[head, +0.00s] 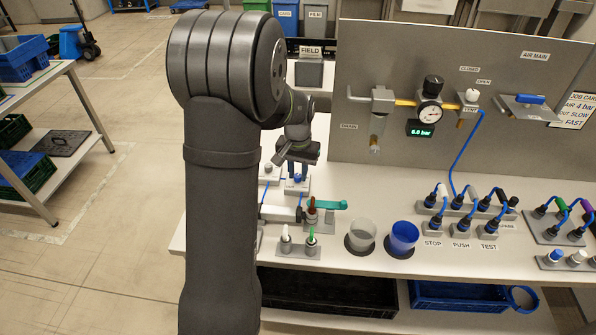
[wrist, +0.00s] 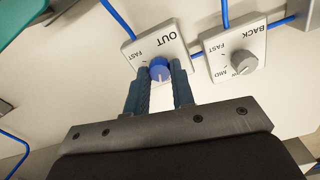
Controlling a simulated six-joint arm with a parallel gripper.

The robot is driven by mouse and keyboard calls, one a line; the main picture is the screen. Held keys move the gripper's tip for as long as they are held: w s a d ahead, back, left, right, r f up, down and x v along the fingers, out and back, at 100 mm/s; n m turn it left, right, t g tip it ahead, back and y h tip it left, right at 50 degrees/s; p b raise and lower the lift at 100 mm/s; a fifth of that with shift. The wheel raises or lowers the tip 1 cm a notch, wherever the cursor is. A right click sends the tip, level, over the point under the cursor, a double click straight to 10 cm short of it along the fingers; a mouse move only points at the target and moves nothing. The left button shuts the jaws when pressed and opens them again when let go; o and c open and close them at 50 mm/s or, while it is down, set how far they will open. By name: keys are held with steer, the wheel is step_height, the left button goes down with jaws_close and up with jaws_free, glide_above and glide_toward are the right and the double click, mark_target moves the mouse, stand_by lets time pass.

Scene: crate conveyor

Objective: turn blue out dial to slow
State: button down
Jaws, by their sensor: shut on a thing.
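The blue OUT dial (wrist: 160,70) sits on a pale plate (wrist: 143,48) marked OUT, with FAST printed at one side. In the wrist view my gripper (wrist: 161,74) is shut on the blue dial, one finger on each side. The white pointer line on the dial faces toward the gripper's palm. The slow mark is hidden or not readable. In the head view my gripper (head: 299,170) reaches down over the blue dial (head: 298,178), which is partly hidden by the fingers.
A grey BACK dial (wrist: 243,62) stands right beside it in the wrist view. Blue tubes run around both plates. A cylinder with a green bracket (head: 330,204), a clear cup (head: 362,235) and a blue cup (head: 403,236) stand in front on the bench.

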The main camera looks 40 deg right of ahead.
mark_target(298, 175)
steer(key=shift+n, duration=1.9)
steer(key=c, duration=1.2)
jaws_free()
steer(key=shift+c, duration=0.2)
steer(key=shift+r, duration=0.15)
step_height(298, 175, up, 17)
step_height(298, 175, down, 17)
steer(key=shift+f, duration=0.15)
